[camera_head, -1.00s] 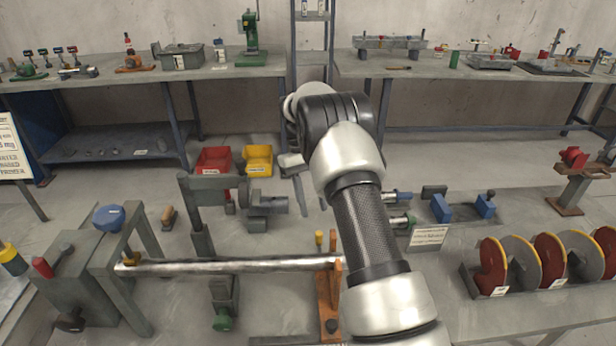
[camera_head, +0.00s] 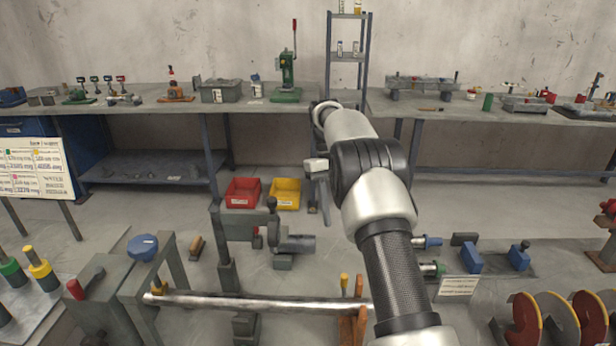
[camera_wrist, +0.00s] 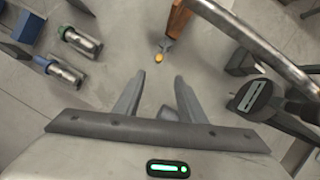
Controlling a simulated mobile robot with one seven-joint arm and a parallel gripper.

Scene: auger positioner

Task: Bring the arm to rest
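My arm reaches forward over the bench in the head view, with its wrist end near the middle. My gripper (camera_wrist: 157,95) shows in the wrist view with its two grey fingers spread apart and nothing between them. In the head view only a small part of my gripper (camera_head: 318,180) shows beside the wrist, partly hidden. A long metal bar (camera_head: 255,303) lies level beneath and left of my arm, between a grey machine (camera_head: 110,295) and an orange-brown stand (camera_head: 352,325). The bar also shows at the upper right of the wrist view (camera_wrist: 255,42).
A red bin (camera_head: 242,192) and a yellow bin (camera_head: 286,193) stand beyond the gripper. Red and grey discs (camera_head: 555,325) stand at the lower right.

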